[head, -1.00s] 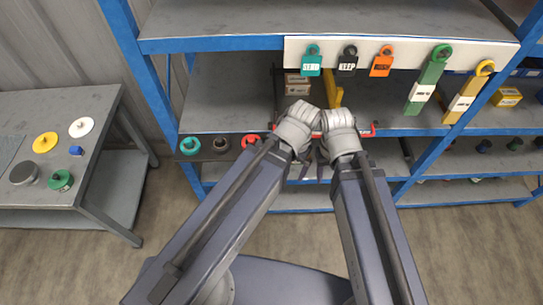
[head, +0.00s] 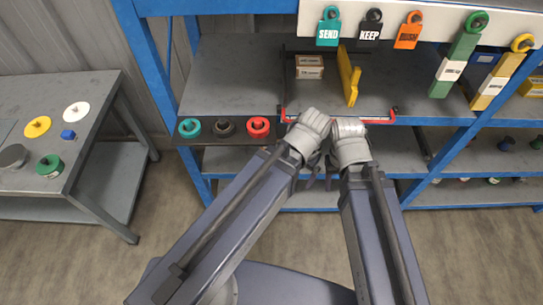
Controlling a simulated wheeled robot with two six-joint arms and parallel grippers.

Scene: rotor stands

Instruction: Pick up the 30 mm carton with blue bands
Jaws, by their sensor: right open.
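Two small tan cartons with white labels, an upper carton (head: 310,61) and a lower carton (head: 309,73), lie at the back of the shelf bay in front of me. Their print is too small to read, and I cannot make out blue bands on them. My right gripper (head: 335,180) is below the wrist, near the shelf's front edge; it is open, with its fingers partly hidden. My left gripper (head: 311,178) hangs close beside it, and its jaws are too hidden to judge. Both grippers are well in front of the cartons.
A yellow upright piece (head: 349,76) stands right of the cartons. A red bar (head: 380,118) runs along the shelf front behind my wrists. Hanging tags (head: 369,27) line the shelf above. The shelf (head: 235,75) left of the cartons is clear. A side table (head: 100,90) holds colored discs.

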